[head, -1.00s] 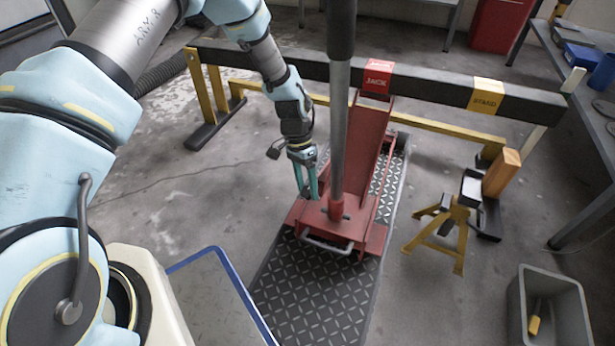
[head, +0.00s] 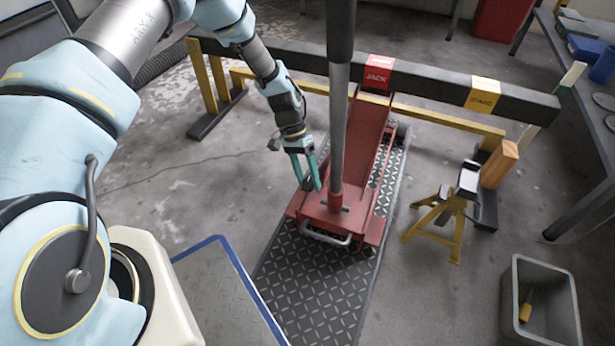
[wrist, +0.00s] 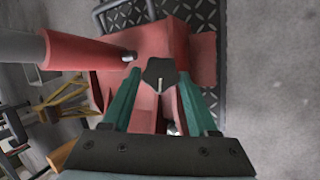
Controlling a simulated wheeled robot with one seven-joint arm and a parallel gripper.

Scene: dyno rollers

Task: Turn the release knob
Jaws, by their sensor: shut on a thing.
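The release knob (wrist: 160,74) is a black, lobed knob with a pale pointer line, in the middle of the wrist view. It sits at the red floor jack (head: 322,220), beside the base of the upright grey handle (head: 338,140). My gripper (wrist: 160,80) has teal fingers, one on each side of the knob, and is shut on it. In the head view my gripper (head: 311,188) reaches down to the left side of the jack's near end. There the knob is small and partly hidden by the fingers. The pointer line runs roughly up and down in the wrist view.
The jack handle stands close to the right of my gripper. A black beam (head: 440,86) with JACK and STAND labels crosses behind. A yellow jack stand (head: 440,220) and grey bin (head: 512,300) are at right. Bare floor (head: 200,200) lies left.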

